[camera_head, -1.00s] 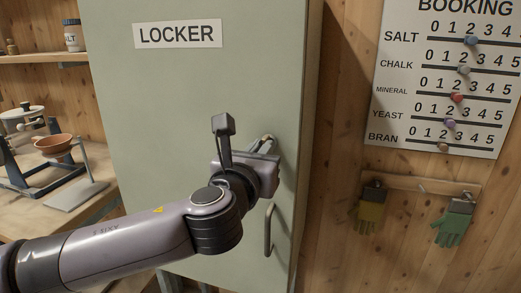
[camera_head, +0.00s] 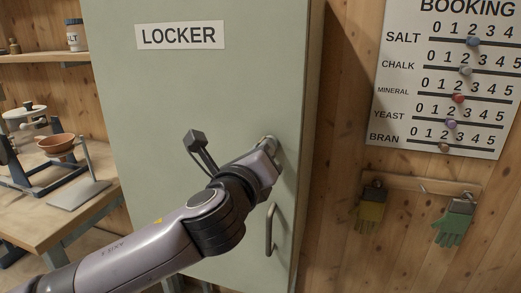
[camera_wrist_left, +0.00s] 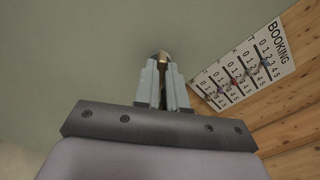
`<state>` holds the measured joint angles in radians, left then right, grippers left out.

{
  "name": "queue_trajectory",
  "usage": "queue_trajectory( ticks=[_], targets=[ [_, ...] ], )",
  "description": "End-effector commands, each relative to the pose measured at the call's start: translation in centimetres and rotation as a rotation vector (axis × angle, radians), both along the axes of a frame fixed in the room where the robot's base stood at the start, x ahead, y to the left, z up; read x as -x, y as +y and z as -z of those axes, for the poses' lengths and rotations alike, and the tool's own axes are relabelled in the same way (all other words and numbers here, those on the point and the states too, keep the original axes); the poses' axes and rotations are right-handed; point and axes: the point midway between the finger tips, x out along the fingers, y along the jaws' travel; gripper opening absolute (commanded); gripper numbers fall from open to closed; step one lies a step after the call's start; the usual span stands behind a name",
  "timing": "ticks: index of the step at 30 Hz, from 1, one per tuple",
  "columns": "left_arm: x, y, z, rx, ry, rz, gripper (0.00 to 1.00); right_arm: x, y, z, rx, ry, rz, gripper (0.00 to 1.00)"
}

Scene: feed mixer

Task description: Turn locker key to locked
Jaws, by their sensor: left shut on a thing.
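The green locker (camera_head: 200,90) stands in the middle of the head view with its door closed. Its key sits at the right side of the door, above the curved handle (camera_head: 270,229). My left gripper (camera_head: 267,143) is at the key, with its fingers pressed together on it. In the left wrist view, a small brassy bit of the key (camera_wrist_left: 162,57) shows between the fingertips. The fingers hide most of the key, so its angle cannot be told. My right gripper is in neither view.
A workbench (camera_head: 60,210) with a scale and an orange bowl (camera_head: 56,144) stands at the left. A booking board (camera_head: 447,75) hangs on the wooden wall at the right, above two gloves on a rail (camera_head: 410,186). The area before the locker is clear.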

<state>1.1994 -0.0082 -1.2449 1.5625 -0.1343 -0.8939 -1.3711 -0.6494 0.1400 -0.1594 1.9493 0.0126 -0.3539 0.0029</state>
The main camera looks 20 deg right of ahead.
Motion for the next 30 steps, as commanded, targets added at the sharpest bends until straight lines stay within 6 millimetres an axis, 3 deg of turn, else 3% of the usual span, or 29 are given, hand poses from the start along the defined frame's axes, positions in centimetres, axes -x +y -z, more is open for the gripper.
queue_trajectory(
  ticks=[30],
  targets=[
    [-0.3,0.2,-0.5,0.734,0.479,0.006,0.00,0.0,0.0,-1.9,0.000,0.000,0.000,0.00]
  ],
)
